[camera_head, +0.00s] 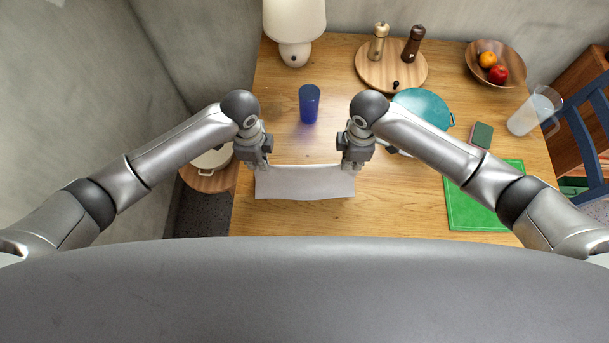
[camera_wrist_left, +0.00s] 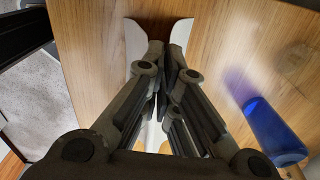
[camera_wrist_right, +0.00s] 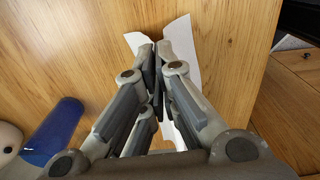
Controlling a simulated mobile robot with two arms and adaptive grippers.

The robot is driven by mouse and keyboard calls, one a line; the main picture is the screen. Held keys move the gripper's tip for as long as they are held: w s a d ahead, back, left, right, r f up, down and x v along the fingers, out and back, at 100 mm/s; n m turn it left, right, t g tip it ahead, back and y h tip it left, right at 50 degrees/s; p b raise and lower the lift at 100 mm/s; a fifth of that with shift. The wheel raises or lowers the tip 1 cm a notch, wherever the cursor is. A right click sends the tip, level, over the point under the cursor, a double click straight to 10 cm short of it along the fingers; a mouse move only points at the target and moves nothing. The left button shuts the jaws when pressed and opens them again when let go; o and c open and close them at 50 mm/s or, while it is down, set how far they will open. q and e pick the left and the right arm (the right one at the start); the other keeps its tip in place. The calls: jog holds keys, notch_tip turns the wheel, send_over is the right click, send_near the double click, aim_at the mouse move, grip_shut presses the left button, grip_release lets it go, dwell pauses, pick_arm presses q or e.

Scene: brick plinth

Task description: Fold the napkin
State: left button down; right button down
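The pale grey-white napkin (camera_head: 305,183) lies as a wide, short strip near the front edge of the wooden table, in the head view. My left gripper (camera_head: 264,164) is at its far left corner and my right gripper (camera_head: 349,165) at its far right corner. In the left wrist view the fingers (camera_wrist_left: 167,48) are together, with napkin (camera_wrist_left: 138,38) showing on both sides. In the right wrist view the fingers (camera_wrist_right: 157,48) are also together, with napkin (camera_wrist_right: 180,35) around them. Both look shut on the napkin. I cannot tell how far its held edge is above the table.
A blue cup (camera_head: 309,104) stands behind the napkin, between my arms. A teal pot (camera_head: 422,108) is partly behind my right arm. A green board (camera_head: 487,212) lies right. A lamp (camera_head: 295,30), a round board with mills (camera_head: 375,72) and a fruit bowl (camera_head: 510,66) are at the back.

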notch_tip(320, 180, up, 7)
jog(key=p, duration=0.6)
jog(key=shift+r, duration=0.2)
jog(key=shift+f, duration=0.1)
